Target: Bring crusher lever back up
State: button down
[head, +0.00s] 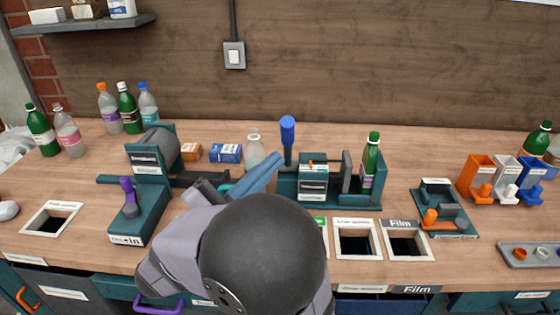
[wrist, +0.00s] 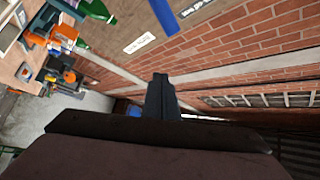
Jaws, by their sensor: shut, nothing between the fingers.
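The crusher (head: 345,202) is a teal machine in the middle of the bench. Its lever (head: 288,135) has a blue handle and stands close to upright at the machine's left end. A green bottle (head: 369,163) stands upright in the crusher's right part. My gripper (wrist: 161,95) is shut and empty in the wrist view, with its fingers pointing away over the right part of the room. In the head view my arm covers the bench left of and in front of the crusher. There the fingertips cannot be made out clearly, nor whether they touch the lever.
A teal machine with a purple lever (head: 129,197) stands left. A clear bottle (head: 254,150) and a blue box (head: 226,153) stand behind my arm. Openings (head: 356,257) lie along the front edge. Orange, white and blue holders (head: 478,178) stand right. Several bottles stand back left.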

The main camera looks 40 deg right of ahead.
jog(key=a+f+m+t+y+b, duration=0.1)
jog(key=a+f+m+t+b, duration=0.1)
jog(key=a+f+m+b, duration=0.4)
jog(key=w+d+r+p, duration=0.2)
jog(key=d+r+p, duration=0.1)
jog(key=d, duration=0.3)
jog(key=w+d+r+m+p, duration=0.1)
jog(key=w+d+r+p, duration=0.1)
jog(key=d, duration=0.5)
jog(key=shift+w+r+p, duration=0.3)
jog(key=shift+r+p, duration=0.4)
jog(key=shift+p, duration=0.4)
